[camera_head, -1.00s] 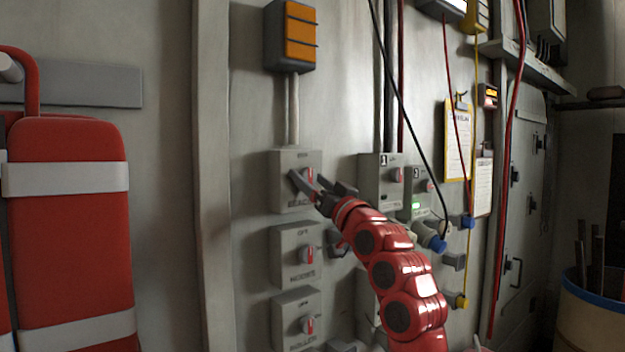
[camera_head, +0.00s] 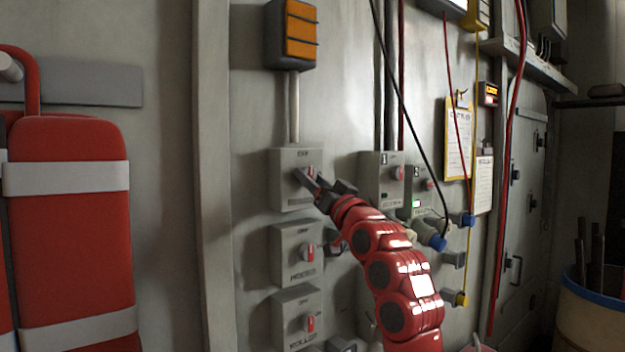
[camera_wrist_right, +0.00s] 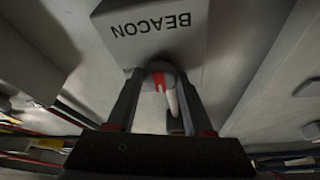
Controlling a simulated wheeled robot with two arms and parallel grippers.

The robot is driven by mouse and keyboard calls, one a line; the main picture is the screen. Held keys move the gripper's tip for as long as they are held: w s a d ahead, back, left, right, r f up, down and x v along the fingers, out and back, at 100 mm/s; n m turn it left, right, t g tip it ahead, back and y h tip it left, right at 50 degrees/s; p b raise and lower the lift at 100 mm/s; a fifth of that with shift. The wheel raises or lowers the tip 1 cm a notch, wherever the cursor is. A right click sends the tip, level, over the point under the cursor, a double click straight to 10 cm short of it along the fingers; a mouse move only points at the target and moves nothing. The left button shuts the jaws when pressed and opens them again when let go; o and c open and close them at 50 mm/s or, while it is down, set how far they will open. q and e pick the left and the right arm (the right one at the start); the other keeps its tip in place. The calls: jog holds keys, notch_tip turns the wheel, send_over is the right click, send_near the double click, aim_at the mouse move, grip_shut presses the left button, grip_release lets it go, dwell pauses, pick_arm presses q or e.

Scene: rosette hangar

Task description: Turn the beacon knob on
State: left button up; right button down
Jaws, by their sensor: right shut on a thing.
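The grey beacon box (camera_head: 284,190) is on the wall, below an orange lamp (camera_head: 300,32) that shows no clear glow. In the right wrist view, the box's face (camera_wrist_right: 190,55) reads BEACON, upside down. The round beacon knob (camera_wrist_right: 158,75) has a red stripe and sits between the two fingers of my right gripper (camera_wrist_right: 158,88). My right gripper (camera_head: 312,179) also shows in the head view, shut on the knob and hiding most of it. My left gripper is not in view.
Two similar boxes with red-marked knobs, the upper (camera_head: 290,262) and the lower (camera_head: 292,325), are below. Numbered switch boxes (camera_head: 375,185) and hanging cables (camera_head: 400,85) are to the right. A red padded case (camera_head: 70,240) is at left. A barrel (camera_head: 590,325) stands at lower right.

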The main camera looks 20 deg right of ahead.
jog(key=m+h, duration=0.1)
jog(key=m, duration=0.3)
jog(key=m+g+h+p, duration=0.1)
jog(key=m+h, duration=0.1)
jog(key=m, duration=0.2)
jog(key=m+h+p, duration=0.1)
jog(key=m+h, duration=0.1)
jog(key=m, duration=0.2)
jog(key=shift+s+a+r+g, duration=0.15)
jog(key=shift+a+r+g, duration=0.05)
jog(key=shift+r+g, duration=0.2)
jog(key=m+g+h, duration=0.1)
jog(key=m, duration=0.3)
jog(key=shift+m+g+b, duration=0.9)
jog(key=shift+m+b, duration=0.05)
jog(key=shift+m, duration=1.05)
jog(key=shift+c, duration=1.5)
grip_release()
